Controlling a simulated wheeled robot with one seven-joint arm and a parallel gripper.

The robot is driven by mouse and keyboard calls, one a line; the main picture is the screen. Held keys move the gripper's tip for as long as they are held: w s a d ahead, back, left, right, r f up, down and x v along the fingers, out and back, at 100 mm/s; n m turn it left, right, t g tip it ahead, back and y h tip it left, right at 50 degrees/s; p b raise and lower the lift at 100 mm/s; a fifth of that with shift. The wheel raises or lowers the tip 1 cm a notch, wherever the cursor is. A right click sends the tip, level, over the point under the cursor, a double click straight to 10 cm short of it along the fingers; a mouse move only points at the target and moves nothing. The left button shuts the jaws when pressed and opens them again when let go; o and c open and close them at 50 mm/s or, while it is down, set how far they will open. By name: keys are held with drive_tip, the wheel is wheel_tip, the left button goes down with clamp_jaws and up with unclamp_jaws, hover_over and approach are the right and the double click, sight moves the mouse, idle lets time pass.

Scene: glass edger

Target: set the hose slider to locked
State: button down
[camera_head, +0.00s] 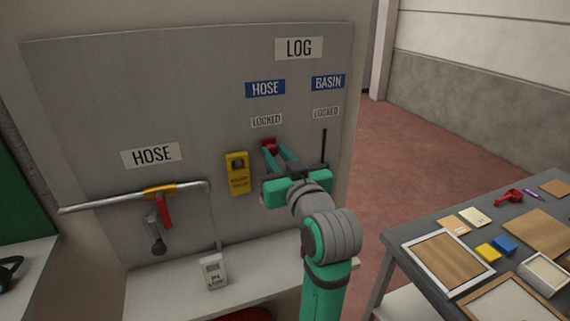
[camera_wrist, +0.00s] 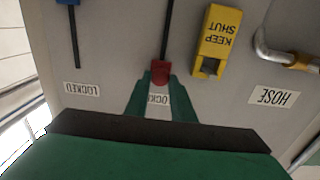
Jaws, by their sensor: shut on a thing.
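The hose slider's red knob (camera_head: 269,146) shows on the grey panel, below the blue HOSE plate (camera_head: 265,88) and the white LOCKED label (camera_head: 266,121). It also shows in the wrist view (camera_wrist: 161,70), at the end of its black track (camera_wrist: 167,30) nearest the LOCKED label (camera_wrist: 158,99). My gripper (camera_head: 270,150) is shut on this knob. In the wrist view its two green fingertips (camera_wrist: 161,78) lie at either side of the knob, and they partly cover the label. My gripper and arm hide the track's lower part in the head view.
The basin slider's black track (camera_head: 324,147) stands to the right, with a blue knob (camera_wrist: 68,2) at its lower end. A pipe with a red-handled valve (camera_head: 163,210) is further left. A cluttered table (camera_head: 396,262) stands right.

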drive_tip(key=shift+r, duration=0.35)
drive_tip(key=c, duration=1.5)
unclamp_jaws()
drive_tip(key=shift+r, duration=0.1)
drive_tip(key=shift+s, duration=0.1)
drive_tip(key=v, duration=1)
drive_tip(key=shift+s+d, duration=0.1)
drive_tip(key=shift+s, duration=0.2)
drive_tip(key=shift+f, duration=0.2)
